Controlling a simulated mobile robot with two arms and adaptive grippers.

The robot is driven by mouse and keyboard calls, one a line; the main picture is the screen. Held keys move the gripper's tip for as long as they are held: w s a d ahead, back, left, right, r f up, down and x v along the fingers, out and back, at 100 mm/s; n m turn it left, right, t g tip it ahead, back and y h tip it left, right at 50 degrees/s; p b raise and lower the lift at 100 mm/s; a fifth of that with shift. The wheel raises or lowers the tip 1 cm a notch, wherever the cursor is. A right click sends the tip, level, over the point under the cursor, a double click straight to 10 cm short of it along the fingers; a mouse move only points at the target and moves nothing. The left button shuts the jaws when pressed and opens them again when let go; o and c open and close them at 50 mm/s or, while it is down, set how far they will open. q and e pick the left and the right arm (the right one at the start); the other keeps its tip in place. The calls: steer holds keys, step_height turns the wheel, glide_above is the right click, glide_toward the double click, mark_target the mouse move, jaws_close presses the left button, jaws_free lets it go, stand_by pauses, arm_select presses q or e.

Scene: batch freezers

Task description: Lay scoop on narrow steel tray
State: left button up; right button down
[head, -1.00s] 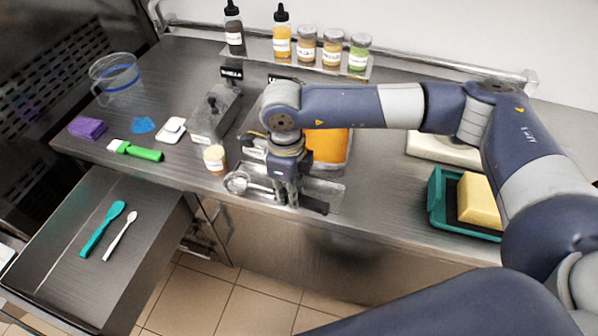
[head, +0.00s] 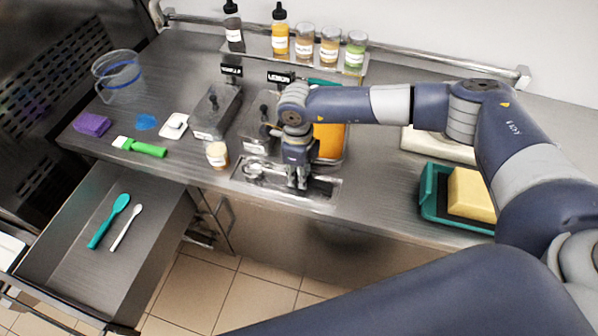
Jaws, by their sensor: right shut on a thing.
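The steel scoop (head: 253,171) has its round bowl pointing left. My right gripper (head: 298,187) points down and is shut on the scoop's handle, hiding part of it. The narrow steel tray (head: 325,194) lies along the counter's front edge, directly beneath the gripper. The scoop's bowl shows over the tray's left part. I cannot tell whether the scoop touches the tray or is held just above it. My left gripper is not in view.
A small labelled jar (head: 217,154) stands left of the tray. Lidded steel containers (head: 215,112) stand behind it. A green bin with a yellow block (head: 470,193) sits to the right. An open drawer (head: 75,260) holds a teal spatula (head: 109,221) and a white spoon (head: 127,227).

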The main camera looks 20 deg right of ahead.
steer(key=shift+f, duration=0.15)
steer(key=c, duration=1.7)
jaws_free()
steer(key=shift+r, duration=0.2)
steer(key=shift+w+r, duration=0.1)
steer(key=shift+r, duration=0.1)
steer(key=shift+a+r+b, duration=0.1)
steer(key=shift+r+b, duration=2.3)
steer(key=shift+r, duration=3.4)
